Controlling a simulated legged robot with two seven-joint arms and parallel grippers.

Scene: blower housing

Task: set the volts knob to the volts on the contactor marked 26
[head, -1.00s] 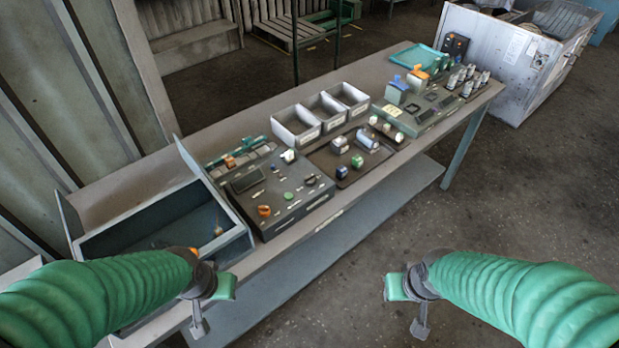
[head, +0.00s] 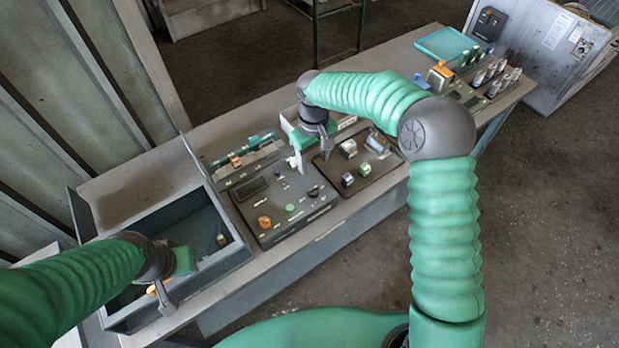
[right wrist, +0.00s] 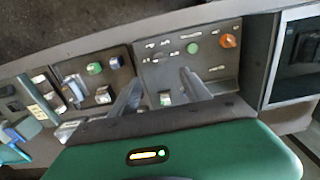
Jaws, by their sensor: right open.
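The dark control panel (head: 282,212) lies on the bench, with an orange knob (head: 264,222), a green button (head: 290,207), a black knob (head: 313,191) and a pale knob (head: 292,162). Its labels are too small to read, so I cannot tell which knob is volts. My right gripper (head: 300,152) is over the panel's far right corner. In the right wrist view, its open fingers (right wrist: 162,78) straddle the line of the pale knob (right wrist: 165,97), apparently without contact. Contactor-like blocks (head: 348,180) stand on a dark mat beside the panel; I cannot read a 26. My left gripper (head: 165,285) hangs over the grey bin.
The open grey bin (head: 117,314) is left of the panel. A second panel with several pale cylinders (head: 492,73) and a teal tray (head: 446,42) are at the bench's far right. My right arm hides the white bins behind the mat. The floor at right is clear.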

